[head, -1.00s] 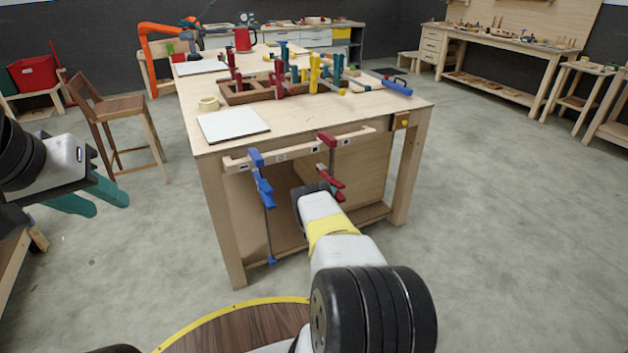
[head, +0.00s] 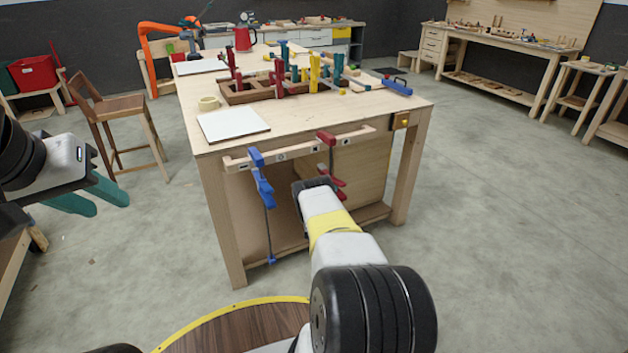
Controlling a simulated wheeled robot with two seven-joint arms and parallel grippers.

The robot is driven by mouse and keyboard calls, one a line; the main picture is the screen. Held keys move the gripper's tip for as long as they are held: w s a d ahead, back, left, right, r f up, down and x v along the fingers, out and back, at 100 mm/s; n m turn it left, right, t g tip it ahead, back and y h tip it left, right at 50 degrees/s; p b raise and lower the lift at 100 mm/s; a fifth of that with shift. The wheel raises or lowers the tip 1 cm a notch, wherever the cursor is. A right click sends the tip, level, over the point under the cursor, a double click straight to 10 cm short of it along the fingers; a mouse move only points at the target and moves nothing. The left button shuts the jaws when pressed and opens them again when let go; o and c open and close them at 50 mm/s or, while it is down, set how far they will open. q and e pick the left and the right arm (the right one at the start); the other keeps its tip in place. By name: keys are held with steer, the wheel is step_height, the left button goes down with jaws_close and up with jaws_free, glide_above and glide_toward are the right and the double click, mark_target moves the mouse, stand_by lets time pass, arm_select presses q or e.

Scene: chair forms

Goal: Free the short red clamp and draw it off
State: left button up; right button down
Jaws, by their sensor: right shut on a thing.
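The short red clamp sits on the pale wooden rail along the bench's front edge. Its red upper jaw (head: 326,138) is over the rail, and its red lower parts (head: 338,183) hang below on a thin bar. My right gripper (head: 318,181) is at these lower parts and shut on the clamp; my own wrist hides its fingers. A longer blue clamp (head: 262,186) hangs upright from the rail to the left. My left gripper (head: 108,206) is open and empty, with teal fingers apart, far left of the bench.
A wooden chair (head: 122,118) stands left. The floor at right is clear.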

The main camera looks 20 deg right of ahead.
steer(key=s+d, duration=0.1)
steer(key=s, duration=1.2)
steer(key=shift+d+r, duration=0.15)
steer(key=shift+r, duration=0.05)
stand_by(0.7)
steer(key=shift+r, duration=0.1)
